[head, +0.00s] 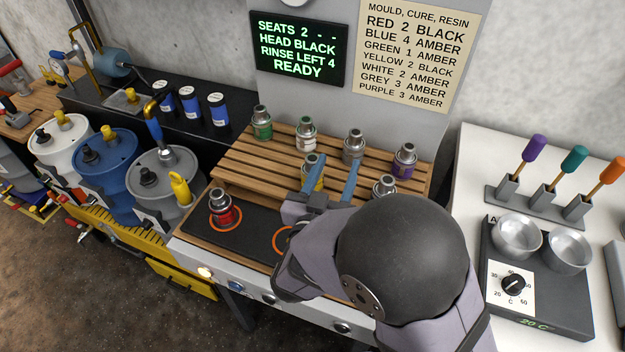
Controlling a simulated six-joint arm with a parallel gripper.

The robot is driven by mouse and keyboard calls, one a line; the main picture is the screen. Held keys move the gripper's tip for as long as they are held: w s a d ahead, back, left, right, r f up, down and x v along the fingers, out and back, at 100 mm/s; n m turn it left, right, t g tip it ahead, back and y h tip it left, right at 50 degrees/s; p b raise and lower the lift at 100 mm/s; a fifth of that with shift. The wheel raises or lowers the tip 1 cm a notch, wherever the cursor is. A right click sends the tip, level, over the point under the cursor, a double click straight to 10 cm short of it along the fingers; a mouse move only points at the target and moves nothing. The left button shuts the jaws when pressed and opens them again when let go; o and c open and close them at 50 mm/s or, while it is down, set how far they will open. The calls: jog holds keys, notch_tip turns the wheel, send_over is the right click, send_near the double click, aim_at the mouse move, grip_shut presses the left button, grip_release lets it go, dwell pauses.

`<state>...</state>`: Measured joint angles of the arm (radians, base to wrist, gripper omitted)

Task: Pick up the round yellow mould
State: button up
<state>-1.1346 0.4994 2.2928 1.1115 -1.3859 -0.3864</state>
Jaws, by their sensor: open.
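The round yellow mould (319,183) stands on the wooden slatted rack (240,165), a small silver-topped pot with a yellow body. My gripper (335,168) is open, with its two blue fingers reaching over the rack. The left finger overlaps the mould in the picture and hides part of it. The right finger is to the right of it. I cannot tell whether either finger touches it or how high the fingers are. My arm hides the front right of the rack.
Another silver-topped mould (385,186) is close to my wrist. A red mould (223,211) sits in an orange ring on the black plate (255,222). A sign (299,48) reads READY.

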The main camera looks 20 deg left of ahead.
aim_at(311, 159)
jog(key=shift+m+h, duration=0.5)
jog(key=shift+m, duration=0.2)
jog(key=a+f, duration=0.1)
jog(key=a, duration=0.1)
jog(key=s+a+f+p, duration=0.1)
jog(key=a+f, duration=0.1)
jog(key=s+a+f+p, duration=0.1)
jog(key=a, duration=0.1)
jog(key=shift+s+f, duration=0.2)
jog(key=shift+f, duration=0.05)
jog(key=shift+w+f, duration=0.1)
jog(key=shift+w, duration=0.2)
jog(key=shift+w+p, duration=0.3)
jog(key=shift+p, duration=0.1)
jog(key=shift+w+a+p, duration=0.15)
jog(key=shift+w+p, duration=0.35)
jog(key=shift+w, duration=0.65)
jog(key=shift+w+a+p, duration=0.1)
jog(key=shift+w+p, duration=0.35)
jog(key=shift+w, duration=0.65)
jog(key=c, duration=0.9)
